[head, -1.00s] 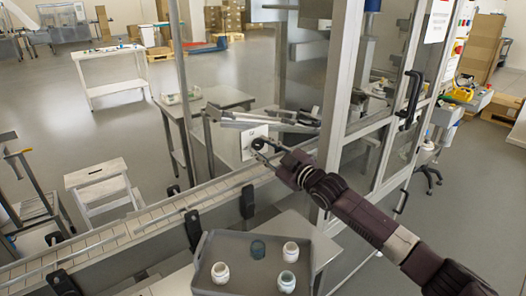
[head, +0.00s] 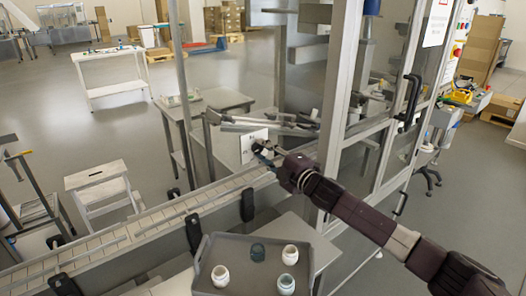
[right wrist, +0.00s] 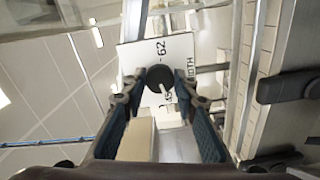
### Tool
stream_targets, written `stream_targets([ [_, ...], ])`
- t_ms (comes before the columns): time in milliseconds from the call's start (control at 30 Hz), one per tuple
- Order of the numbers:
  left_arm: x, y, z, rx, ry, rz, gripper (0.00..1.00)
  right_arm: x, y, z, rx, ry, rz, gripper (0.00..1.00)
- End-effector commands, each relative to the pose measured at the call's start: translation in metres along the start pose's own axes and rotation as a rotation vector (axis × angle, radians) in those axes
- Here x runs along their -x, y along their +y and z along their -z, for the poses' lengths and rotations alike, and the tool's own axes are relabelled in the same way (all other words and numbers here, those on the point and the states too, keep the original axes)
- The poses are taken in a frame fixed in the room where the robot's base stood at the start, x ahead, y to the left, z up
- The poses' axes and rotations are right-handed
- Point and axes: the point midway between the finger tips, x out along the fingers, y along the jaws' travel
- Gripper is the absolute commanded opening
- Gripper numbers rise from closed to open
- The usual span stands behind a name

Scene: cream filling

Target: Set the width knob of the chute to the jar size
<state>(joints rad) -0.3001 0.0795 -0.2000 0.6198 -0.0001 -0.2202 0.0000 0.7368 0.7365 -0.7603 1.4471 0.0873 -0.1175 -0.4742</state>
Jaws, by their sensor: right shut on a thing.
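The width knob (right wrist: 159,79) is a dark round knob on a white plate (right wrist: 178,47) with printed numbers; "62" is readable, and another number and a word are partly covered. In the head view the plate (head: 252,139) stands beside the conveyor, under the chute (head: 262,122). My right gripper (head: 262,150) reaches it from the right and is shut on the knob. In the right wrist view its two fingers (right wrist: 159,92) lie on either side of the knob. A pale pointer mark shows on the knob's lower side. My left gripper is out of view.
A metal frame post (head: 340,110) and glass doors stand close to my right arm.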

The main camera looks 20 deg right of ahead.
Motion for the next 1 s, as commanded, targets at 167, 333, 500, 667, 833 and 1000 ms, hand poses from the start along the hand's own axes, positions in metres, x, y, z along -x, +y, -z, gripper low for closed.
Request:
stream_targets([
  [167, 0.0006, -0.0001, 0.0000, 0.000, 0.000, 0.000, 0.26, 0.0002, -0.0018, 0.0001, 0.030, 0.000, 0.003, 0.03],
  [333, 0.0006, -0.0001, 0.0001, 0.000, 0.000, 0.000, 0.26, 0.0002, -0.0021, 0.0001, 0.037, 0.000, 0.003, 0.03],
  [500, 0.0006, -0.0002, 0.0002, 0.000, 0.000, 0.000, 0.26, 0.0002, -0.0023, 0.0002, 0.037, 0.000, 0.003, 0.03],
  [667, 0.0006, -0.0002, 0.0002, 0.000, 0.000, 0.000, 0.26, 0.0002, -0.0024, 0.0002, 0.036, 0.000, 0.004, 0.35],
  [833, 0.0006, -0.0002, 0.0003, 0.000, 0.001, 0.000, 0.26, 0.0001, -0.0014, 0.0001, 0.035, 0.000, 0.002, 0.44],
  [1000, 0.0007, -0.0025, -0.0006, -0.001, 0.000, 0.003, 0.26, 0.0003, -0.0009, 0.0001, 0.034, 0.000, 0.001, 0.44],
])
